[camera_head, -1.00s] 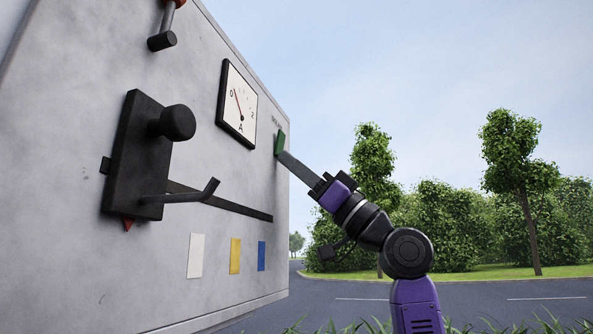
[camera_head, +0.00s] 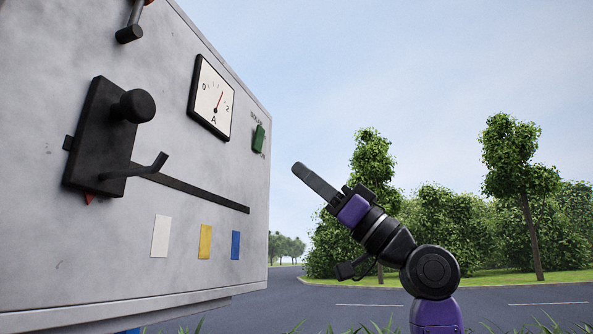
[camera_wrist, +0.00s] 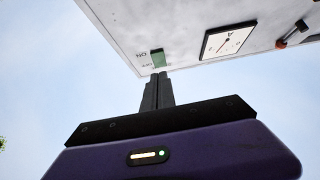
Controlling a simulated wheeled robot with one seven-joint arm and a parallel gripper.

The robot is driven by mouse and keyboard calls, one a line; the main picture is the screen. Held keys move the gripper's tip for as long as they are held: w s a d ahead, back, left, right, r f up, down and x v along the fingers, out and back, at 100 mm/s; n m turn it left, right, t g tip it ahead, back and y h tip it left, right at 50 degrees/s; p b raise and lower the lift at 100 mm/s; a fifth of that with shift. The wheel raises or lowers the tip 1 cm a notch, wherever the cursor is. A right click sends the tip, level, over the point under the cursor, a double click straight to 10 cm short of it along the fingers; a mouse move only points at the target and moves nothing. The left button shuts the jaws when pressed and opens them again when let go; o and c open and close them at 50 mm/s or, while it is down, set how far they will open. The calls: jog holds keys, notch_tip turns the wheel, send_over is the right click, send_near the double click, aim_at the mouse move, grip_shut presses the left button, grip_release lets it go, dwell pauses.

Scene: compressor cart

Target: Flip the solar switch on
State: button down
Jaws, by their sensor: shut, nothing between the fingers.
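The solar switch (camera_head: 258,138) is a small green rocker on the right part of the grey panel, with dark lettering above and below it. The wrist view also shows the green switch (camera_wrist: 157,58), with ON lettering beside it. My gripper (camera_head: 299,170) is shut and empty. Its fingertips are to the right of the switch and lower, with sky showing between them and the panel. In the wrist view, the fingers (camera_wrist: 158,92) point toward the switch and overlap its lower side.
A black lever block (camera_head: 97,140) with a round knob and hooked handle protrudes from the panel's left. A dark slot (camera_head: 195,188) runs right from it. White, yellow and blue labels (camera_head: 205,241) sit below. Open air lies right of the panel, with road and trees behind.

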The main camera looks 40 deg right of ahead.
jog(key=shift+y, duration=0.3)
jog(key=v, duration=0.1)
jog(key=b+v, duration=0.1)
jog(key=v, duration=0.3)
jog(key=shift+w+a+f+b, duration=0.15)
jog(key=shift+w+f+b, duration=0.1)
jog(key=shift+f+b, duration=0.1)
